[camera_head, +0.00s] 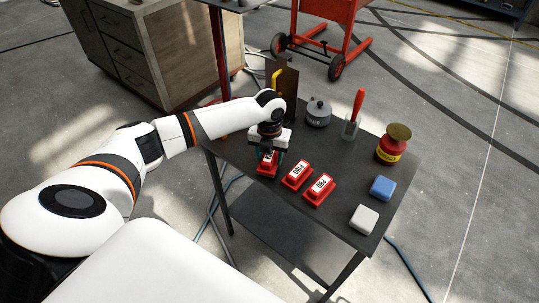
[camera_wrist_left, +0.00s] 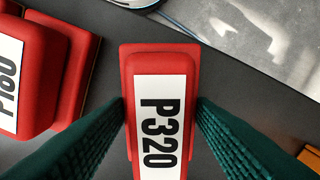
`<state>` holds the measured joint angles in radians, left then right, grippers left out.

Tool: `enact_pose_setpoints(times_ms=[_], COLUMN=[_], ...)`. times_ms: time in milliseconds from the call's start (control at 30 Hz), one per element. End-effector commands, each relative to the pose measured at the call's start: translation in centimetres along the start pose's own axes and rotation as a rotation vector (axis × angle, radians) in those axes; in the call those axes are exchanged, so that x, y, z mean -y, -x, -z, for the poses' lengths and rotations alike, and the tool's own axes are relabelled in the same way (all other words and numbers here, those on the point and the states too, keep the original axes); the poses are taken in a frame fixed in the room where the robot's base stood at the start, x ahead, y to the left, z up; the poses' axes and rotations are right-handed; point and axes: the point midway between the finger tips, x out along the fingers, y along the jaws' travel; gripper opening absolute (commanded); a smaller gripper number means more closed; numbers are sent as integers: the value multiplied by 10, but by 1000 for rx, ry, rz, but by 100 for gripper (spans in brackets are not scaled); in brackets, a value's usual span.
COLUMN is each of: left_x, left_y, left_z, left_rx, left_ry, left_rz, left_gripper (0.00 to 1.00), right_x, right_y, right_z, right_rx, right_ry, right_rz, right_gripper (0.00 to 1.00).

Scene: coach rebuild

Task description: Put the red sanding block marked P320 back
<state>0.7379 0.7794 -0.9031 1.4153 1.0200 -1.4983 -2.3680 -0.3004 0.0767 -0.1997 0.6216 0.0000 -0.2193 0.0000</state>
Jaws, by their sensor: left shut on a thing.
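The red sanding block marked P320 (camera_wrist_left: 160,62) is upright between the two green fingers in the left wrist view, its white label facing the camera. My left gripper (camera_wrist_left: 160,108) is shut on its sides. In the head view the gripper (camera_head: 267,150) points down at the dark table's left part, partly covering the red block (camera_head: 267,169). I cannot tell whether the block touches the tabletop. Two more red blocks with white labels, a middle one (camera_head: 297,175) and a right one (camera_head: 319,190), sit beside it. My right gripper is not in view.
On the dark table (camera_head: 335,160) stand a grey pot (camera_head: 318,114), a red-handled tool (camera_head: 357,104) in a holder, a red-and-yellow tin (camera_head: 391,149), a blue block (camera_head: 382,188) and a pale block (camera_head: 363,219). A brown upright panel (camera_head: 290,84) stands at the back left.

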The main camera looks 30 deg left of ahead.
Motion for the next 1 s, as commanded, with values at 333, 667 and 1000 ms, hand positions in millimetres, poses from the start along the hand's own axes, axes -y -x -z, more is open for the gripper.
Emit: enact_pose_setpoints(times_ms=[333, 667, 1000], left_x=[0, 0, 0], left_y=[-4, -10, -10], left_z=[0, 0, 0], left_rx=[-1, -1, 0], left_ry=[0, 0, 0], left_rz=[0, 0, 0], left_gripper=[31, 53, 75], right_x=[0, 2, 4], right_y=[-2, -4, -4], right_z=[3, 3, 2], right_rx=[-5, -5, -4], right_ry=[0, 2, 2], right_rz=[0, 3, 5], right_gripper=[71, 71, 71])
